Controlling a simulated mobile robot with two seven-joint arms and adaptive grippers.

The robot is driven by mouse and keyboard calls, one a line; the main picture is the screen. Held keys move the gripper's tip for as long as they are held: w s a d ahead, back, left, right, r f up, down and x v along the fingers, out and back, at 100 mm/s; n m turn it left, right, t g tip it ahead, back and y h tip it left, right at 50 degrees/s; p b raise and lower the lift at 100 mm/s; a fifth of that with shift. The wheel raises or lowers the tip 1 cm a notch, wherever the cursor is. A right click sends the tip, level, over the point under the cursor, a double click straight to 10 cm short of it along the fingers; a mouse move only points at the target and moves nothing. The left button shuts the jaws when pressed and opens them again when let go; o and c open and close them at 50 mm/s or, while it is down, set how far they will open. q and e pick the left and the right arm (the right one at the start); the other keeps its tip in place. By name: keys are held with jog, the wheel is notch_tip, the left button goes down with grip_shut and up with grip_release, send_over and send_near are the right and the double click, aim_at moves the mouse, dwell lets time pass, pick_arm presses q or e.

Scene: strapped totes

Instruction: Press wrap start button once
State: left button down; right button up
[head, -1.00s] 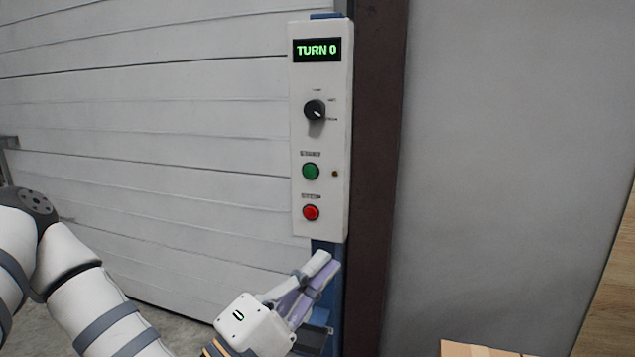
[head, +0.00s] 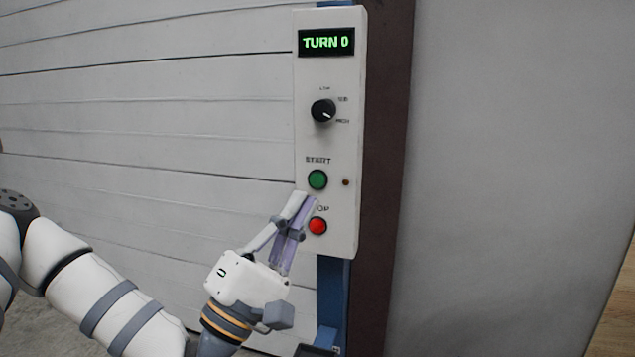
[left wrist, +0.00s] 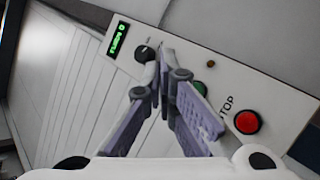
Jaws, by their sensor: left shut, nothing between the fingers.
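The white control panel (head: 341,150) stands upright in the head view, with a lit display (head: 326,42) reading "TURN 0". The green start button (head: 317,180) is at its middle, and the red stop button (head: 318,226) is below. My left gripper (head: 305,197) is shut and empty, its tips just below the green button in the picture, partly covering the stop label. I cannot tell whether the tips touch the panel. In the left wrist view the shut fingers (left wrist: 163,60) partly hide the green button (left wrist: 200,88), and the red button (left wrist: 247,122) is clear. My right gripper is not in view.
A black selector knob (head: 323,111) sits above the green button, and a small dark indicator (head: 346,182) is beside it. A slatted white shutter (head: 150,120) lies left of the panel. A dark post (head: 388,150) and grey wall (head: 510,170) are to the right.

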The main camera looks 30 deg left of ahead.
aim_at(317, 181)
pick_arm(q)
jog(key=shift+w+a+b, duration=0.25)
jog(key=shift+w+a, duration=0.05)
jog(key=shift+w, duration=0.85)
jog(key=shift+w+a+b, duration=0.2)
jog(key=shift+w+a, duration=0.05)
jog(key=shift+w, duration=0.85)
jog(key=shift+w+a+b, duration=0.25)
jog(key=shift+w+a, duration=0.05)
jog(key=shift+w, duration=0.85)
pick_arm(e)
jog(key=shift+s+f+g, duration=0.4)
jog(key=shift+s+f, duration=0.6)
pick_arm(q)
jog(key=shift+y, duration=0.3)
jog(key=shift+w+a, duration=0.1)
jog(key=shift+w, duration=0.3)
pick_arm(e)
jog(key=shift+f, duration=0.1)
pick_arm(q)
jog(key=shift+w, duration=0.35)
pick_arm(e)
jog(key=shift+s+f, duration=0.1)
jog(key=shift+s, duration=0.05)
pick_arm(q)
jog(key=shift+s, duration=0.75)
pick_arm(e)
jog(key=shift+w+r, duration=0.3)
